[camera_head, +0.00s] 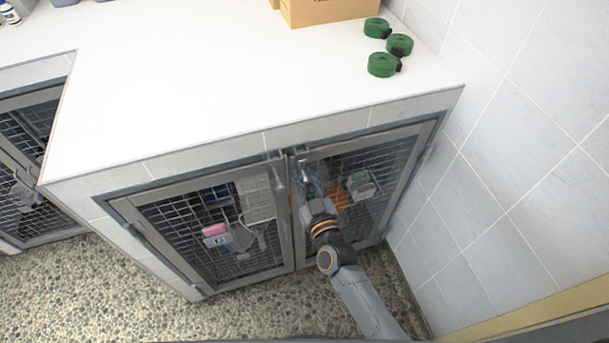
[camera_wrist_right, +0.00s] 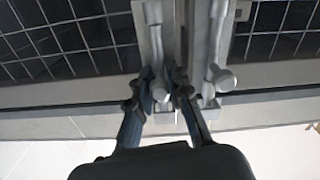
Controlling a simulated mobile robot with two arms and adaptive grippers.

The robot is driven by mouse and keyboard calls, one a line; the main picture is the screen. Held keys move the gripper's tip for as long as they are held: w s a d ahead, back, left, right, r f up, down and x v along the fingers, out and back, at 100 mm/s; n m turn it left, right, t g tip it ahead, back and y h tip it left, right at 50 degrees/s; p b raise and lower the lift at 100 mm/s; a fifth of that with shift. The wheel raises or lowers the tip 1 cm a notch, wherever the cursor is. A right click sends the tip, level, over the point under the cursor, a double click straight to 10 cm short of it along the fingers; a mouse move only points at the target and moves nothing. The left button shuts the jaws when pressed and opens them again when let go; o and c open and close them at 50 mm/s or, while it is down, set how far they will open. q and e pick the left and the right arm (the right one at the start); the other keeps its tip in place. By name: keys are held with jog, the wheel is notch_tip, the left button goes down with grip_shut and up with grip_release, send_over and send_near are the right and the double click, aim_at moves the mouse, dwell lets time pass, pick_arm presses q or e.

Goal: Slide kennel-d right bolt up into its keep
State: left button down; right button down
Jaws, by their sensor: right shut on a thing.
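Two grey metal bolts stand side by side where the two mesh doors meet, under the counter edge. The right bolt (camera_head: 302,167) is partly hidden by my right gripper (camera_head: 309,186). In the right wrist view, turned upside down, this bolt (camera_wrist_right: 154,32) is on the left, with its round knob (camera_wrist_right: 160,94) between my fingertips (camera_wrist_right: 160,88). My right gripper is shut on it. The left bolt (camera_head: 278,172) stands free; it also shows in the wrist view (camera_wrist_right: 216,60). Whether the right bolt's tip sits in its keep is hard to tell. My left gripper is out of view.
The white counter (camera_head: 200,95) lies above the doors, with green rolls (camera_head: 382,64) and a cardboard box (camera_head: 325,10) on it. A tiled wall (camera_head: 520,130) closes off the right side. The left mesh door (camera_head: 180,225) carries a pink item (camera_head: 214,230). Pebbled floor (camera_head: 245,315) lies below.

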jog(key=shift+w+r, duration=0.15)
jog(key=shift+r, duration=0.1)
jog(key=c, duration=1.3)
grip_release()
jog(key=shift+o, duration=0.2)
jog(key=shift+f, duration=0.1)
jog(key=shift+s+d, duration=0.1)
jog(key=shift+s, duration=0.35)
jog(key=v, duration=1.1)
jog(key=shift+s, duration=0.15)
